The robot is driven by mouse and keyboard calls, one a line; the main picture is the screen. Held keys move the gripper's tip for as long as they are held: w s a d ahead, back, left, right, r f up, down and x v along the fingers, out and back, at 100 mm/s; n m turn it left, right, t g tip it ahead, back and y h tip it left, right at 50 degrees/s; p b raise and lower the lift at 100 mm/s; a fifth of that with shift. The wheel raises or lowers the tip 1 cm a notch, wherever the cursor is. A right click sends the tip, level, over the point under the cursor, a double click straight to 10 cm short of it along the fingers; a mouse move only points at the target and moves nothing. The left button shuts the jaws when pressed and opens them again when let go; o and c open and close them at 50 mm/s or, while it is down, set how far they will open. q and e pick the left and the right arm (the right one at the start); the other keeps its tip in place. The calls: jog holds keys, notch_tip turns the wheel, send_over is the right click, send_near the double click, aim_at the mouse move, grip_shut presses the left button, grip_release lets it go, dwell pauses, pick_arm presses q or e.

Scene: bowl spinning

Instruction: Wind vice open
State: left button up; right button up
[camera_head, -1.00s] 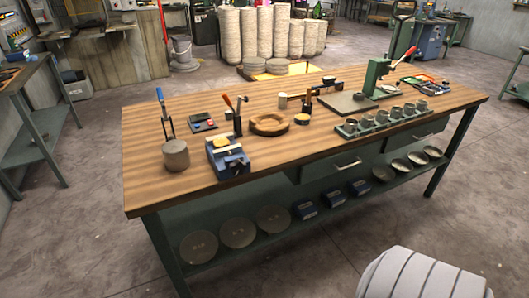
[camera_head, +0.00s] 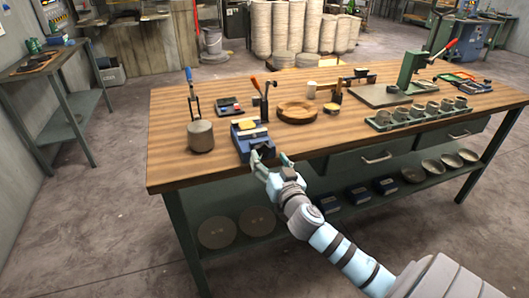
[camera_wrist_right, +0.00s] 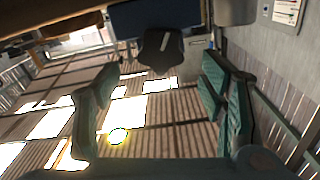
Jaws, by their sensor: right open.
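The vice (camera_head: 252,143) is a small blue bench vice near the front edge of the wooden bench, with a yellowish block on top. My right gripper (camera_head: 270,158) is open and empty at the bench's front edge, just in front of the vice. Its fingertips partly cover the vice's front end, and I cannot tell whether they touch it. In the right wrist view, the green-padded fingers stand wide apart. A dark rounded part (camera_wrist_right: 160,48), perhaps the vice's handle, shows beyond the fingertips, below a dark blue body (camera_wrist_right: 150,18). My left gripper is not in view.
On the bench (camera_head: 175,175), a grey cylinder (camera_head: 201,136) with a blue-handled tool stands left of the vice. A wooden ring (camera_head: 297,111) lies to its right, tools stand behind. A row of cups (camera_head: 420,113) is farther right. The shelf below holds plates and blue boxes.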

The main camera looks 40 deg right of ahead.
aim_at(264, 150)
jog(key=x, duration=0.4)
jog(key=shift+w, duration=0.1)
jog(key=c, duration=1.2)
jog(key=shift+o, duration=0.2)
jog(key=shift+n, duration=0.3)
